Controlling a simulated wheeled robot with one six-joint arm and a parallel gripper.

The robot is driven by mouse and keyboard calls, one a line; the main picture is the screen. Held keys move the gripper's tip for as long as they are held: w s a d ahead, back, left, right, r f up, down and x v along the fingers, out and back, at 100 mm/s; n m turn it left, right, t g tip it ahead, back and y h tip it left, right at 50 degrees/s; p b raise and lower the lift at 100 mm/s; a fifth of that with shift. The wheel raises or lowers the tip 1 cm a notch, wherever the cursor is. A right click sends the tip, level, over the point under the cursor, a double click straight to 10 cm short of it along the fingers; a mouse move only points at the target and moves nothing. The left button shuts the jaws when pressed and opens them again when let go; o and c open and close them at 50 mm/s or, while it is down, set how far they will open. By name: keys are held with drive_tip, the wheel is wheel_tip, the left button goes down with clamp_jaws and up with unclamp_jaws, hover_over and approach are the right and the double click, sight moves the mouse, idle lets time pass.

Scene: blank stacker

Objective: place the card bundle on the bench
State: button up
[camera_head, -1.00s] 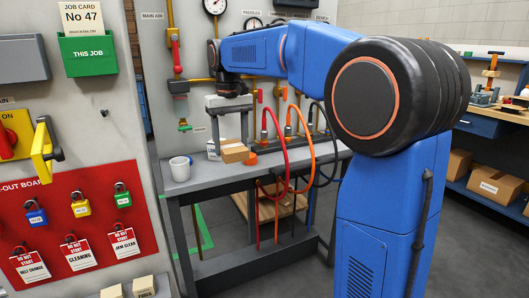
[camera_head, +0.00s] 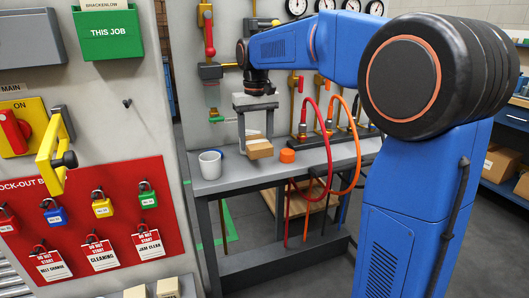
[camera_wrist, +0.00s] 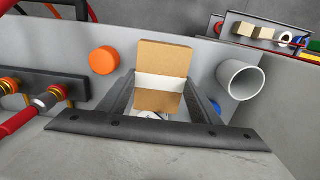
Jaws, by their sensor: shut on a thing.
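The card bundle (camera_head: 259,149) is a small brown block with a pale band. My gripper (camera_head: 257,140) reaches down from above with its two fingers around the bundle and is shut on it. In the wrist view the bundle (camera_wrist: 163,62) sits between the dark fingers, with the white band across it. The bench (camera_head: 232,179) is a grey table, and the bundle is at or just above its top. I cannot tell whether they touch.
Red and orange hoses (camera_head: 330,150) loop over the bench's right part. A red lock-out board (camera_head: 100,215) is at the left. Bare bench top lies near the mug.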

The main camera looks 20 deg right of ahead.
sight(257, 141)
drive_tip(key=shift+f, duration=2.6)
drive_tip(key=shift+f, duration=0.15)
drive_tip(key=o, duration=1.2)
drive_tip(key=shift+c, duration=0.2)
wheel_tip(257, 141, up, 12)
drive_tip(key=shift+f, duration=0.1)
drive_tip(key=shift+r, duration=0.25)
drive_tip(key=shift+s, duration=0.15)
